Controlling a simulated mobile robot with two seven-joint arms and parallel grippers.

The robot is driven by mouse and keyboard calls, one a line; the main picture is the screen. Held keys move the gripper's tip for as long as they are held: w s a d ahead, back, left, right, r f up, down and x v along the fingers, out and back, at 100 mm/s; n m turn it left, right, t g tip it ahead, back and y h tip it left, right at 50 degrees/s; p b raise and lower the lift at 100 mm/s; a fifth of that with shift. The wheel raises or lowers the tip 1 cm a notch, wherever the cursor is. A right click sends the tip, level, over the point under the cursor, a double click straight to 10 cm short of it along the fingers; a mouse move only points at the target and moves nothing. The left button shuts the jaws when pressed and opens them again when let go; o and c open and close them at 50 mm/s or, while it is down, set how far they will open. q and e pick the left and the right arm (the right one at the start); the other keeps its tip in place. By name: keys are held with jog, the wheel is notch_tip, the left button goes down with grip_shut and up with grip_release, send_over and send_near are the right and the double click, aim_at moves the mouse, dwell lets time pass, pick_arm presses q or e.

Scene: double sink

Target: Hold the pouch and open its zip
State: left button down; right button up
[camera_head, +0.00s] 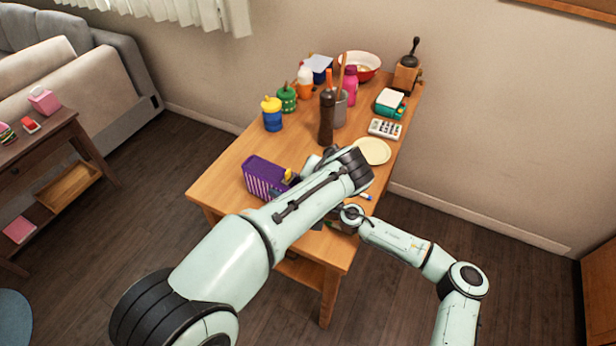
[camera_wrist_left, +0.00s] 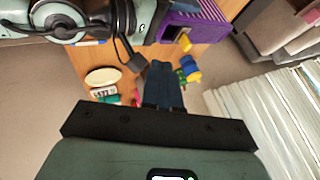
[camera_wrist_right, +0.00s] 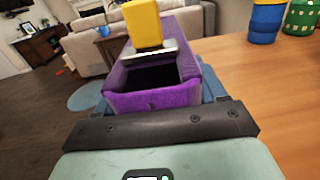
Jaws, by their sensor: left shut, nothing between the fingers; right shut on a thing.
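The purple striped pouch (camera_head: 262,177) stands near the front left of the wooden table. My right gripper (camera_head: 283,190) is shut on its near end, partly hidden by my left arm. In the right wrist view the pouch (camera_wrist_right: 150,100) sits between the blue fingers. A dark opening shows in its top. The yellow zip pull (camera_wrist_right: 143,24), on a silver slider, stands beyond this opening; it also shows in the left wrist view (camera_wrist_left: 185,42). My left gripper (camera_wrist_left: 163,72) is shut and empty, apart from the pull; my left arm hides it in the head view.
A blue jar with a yellow lid (camera_head: 272,115), a green jar (camera_head: 287,98) and a brown mill (camera_head: 326,118) stand behind the pouch. A cream plate (camera_head: 373,151) and a calculator (camera_head: 384,128) lie at the right.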

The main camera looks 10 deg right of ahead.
aim_at(291, 178)
pick_arm(q)
jog(key=w+a+f, duration=0.1)
jog(key=w+f, duration=0.1)
jog(key=w+a+f, duration=0.1)
jog(key=w+f, duration=0.1)
jog(key=w+a+f, duration=0.1)
jog(key=w+f, duration=0.1)
jog(key=w, duration=0.1)
jog(key=shift+a+f, duration=0.1)
jog(key=shift+f, duration=0.3)
jog(key=shift+w+a, duration=0.3)
jog(key=shift+a, duration=0.1)
jog(key=w+a, duration=0.5)
jog(key=a, duration=0.2)
jog(key=w+a, duration=0.3)
jog(key=shift+w+a, duration=0.2)
jog(key=shift+w, duration=0.15)
jog(key=s+d+r, duration=0.4)
jog(key=s+r, duration=0.4)
jog(key=shift+s+d, duration=0.2)
jog(key=shift+s, duration=0.1)
